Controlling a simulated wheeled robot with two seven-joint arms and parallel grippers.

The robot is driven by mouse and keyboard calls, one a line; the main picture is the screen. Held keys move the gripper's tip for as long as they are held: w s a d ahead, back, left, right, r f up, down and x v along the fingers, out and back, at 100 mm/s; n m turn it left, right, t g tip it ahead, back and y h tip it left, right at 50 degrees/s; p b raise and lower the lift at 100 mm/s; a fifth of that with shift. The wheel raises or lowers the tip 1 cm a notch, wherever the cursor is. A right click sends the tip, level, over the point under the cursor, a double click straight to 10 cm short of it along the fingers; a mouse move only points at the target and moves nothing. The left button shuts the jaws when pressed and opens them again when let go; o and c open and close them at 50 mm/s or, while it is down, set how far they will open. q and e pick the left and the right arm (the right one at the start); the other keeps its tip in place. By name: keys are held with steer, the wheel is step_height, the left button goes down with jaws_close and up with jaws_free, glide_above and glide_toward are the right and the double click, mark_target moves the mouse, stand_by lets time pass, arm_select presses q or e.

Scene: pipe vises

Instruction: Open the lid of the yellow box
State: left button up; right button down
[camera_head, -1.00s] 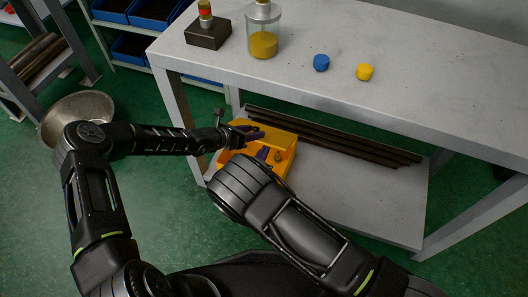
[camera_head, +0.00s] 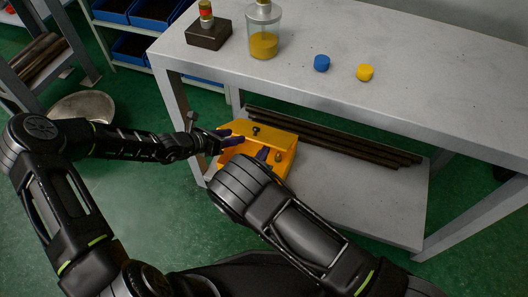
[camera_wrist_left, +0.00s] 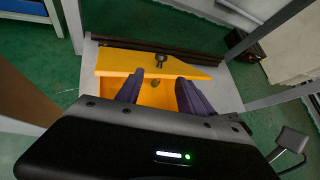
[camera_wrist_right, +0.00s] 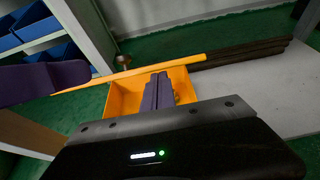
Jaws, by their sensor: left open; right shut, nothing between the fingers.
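The yellow box (camera_head: 284,164) sits on the table's lower shelf, partly hidden by my right arm. Its yellow lid (camera_head: 268,137) is raised, with a gap below it; a dark knob (camera_head: 255,129) stands on it. In the left wrist view, the lid (camera_wrist_left: 125,62) and knob (camera_wrist_left: 162,61) lie just beyond my open, empty left gripper (camera_wrist_left: 160,82). In the head view, my left gripper (camera_head: 228,138) is at the lid's left side. My right gripper (camera_wrist_right: 159,80) is shut and empty, its fingertips over the open box interior (camera_wrist_right: 124,98), below the lid edge (camera_wrist_right: 150,70). Contact with the lid is unclear.
Dark pipes (camera_head: 335,136) lie behind the box on the lower shelf (camera_head: 350,195). The grey tabletop (camera_head: 430,85) overhangs it, and a table leg (camera_head: 180,115) stands left of the box. A metal bowl (camera_head: 85,107) is on the floor at left.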

arm_select(q)
steer(key=s+a+f+m+g+y, duration=0.25)
steer(key=s+f+m, duration=0.45)
steer(key=s, duration=0.4)
steer(key=s+a+f+m+g+y, duration=0.1)
steer(key=s+f+m+g, duration=0.3)
steer(key=s+f+m, duration=0.45)
steer(key=s+d+r+m, duration=0.5)
steer(key=s+d+m, duration=0.5)
steer(key=s+m, duration=0.1)
steer(key=shift+s+r+m+g, duration=0.3)
steer(key=shift+s+m+g, duration=0.05)
steer(key=shift+m, duration=0.5)
